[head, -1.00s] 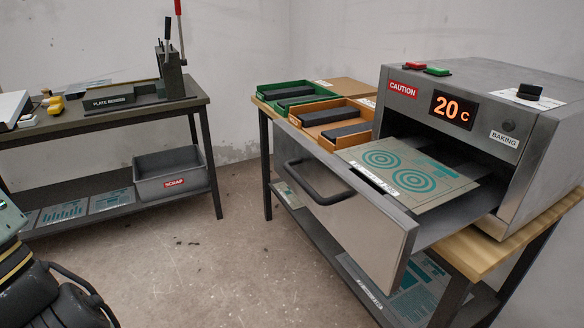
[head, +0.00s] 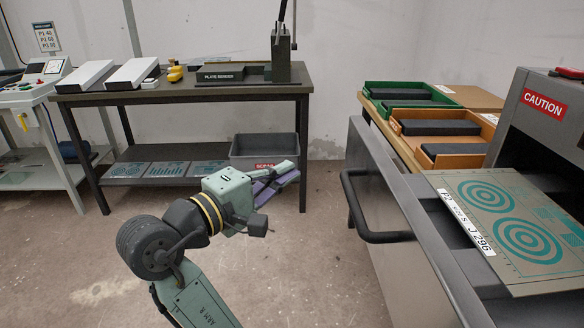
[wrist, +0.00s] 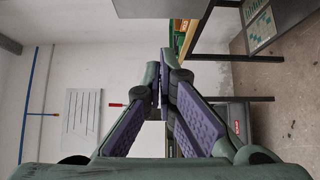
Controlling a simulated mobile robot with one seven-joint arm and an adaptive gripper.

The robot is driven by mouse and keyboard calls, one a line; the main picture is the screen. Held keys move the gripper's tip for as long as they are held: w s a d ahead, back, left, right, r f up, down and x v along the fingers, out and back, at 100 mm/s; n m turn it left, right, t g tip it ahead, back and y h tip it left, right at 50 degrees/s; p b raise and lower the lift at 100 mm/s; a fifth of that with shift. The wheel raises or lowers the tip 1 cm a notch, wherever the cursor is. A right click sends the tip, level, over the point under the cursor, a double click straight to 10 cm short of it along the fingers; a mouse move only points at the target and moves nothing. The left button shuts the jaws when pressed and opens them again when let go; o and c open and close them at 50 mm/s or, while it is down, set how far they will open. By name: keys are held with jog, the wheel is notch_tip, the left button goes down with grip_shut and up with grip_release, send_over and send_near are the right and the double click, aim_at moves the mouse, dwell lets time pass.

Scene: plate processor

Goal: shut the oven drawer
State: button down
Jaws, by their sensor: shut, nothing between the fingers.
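The oven drawer (head: 392,215) is pulled out of the grey oven (head: 548,120). Its metal front has a dark bar handle (head: 365,232). A plate with teal ring patterns and a label (head: 505,268) lies in the drawer. My gripper (head: 284,180) is left of the drawer front and handle, apart from both, with clear air between. In the wrist view its purple-padded fingers (wrist: 163,78) come together at the tips, with nothing seen between them.
Green (head: 420,88) and orange (head: 405,130) trays with dark blocks stand on the table behind the drawer. A workbench with a plate bender (head: 222,77) and a grey scrap bin (head: 262,146) is behind my gripper. The floor before the drawer is clear.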

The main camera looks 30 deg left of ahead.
jog(key=w+d+p, duration=0.1)
jog(key=w+d, duration=0.3)
jog(key=w, duration=0.5)
jog(key=shift+w+d+p, duration=0.25)
jog(key=shift+d+p, duration=0.05)
jog(key=shift+d, duration=0.1)
jog(key=shift+w, duration=0.15)
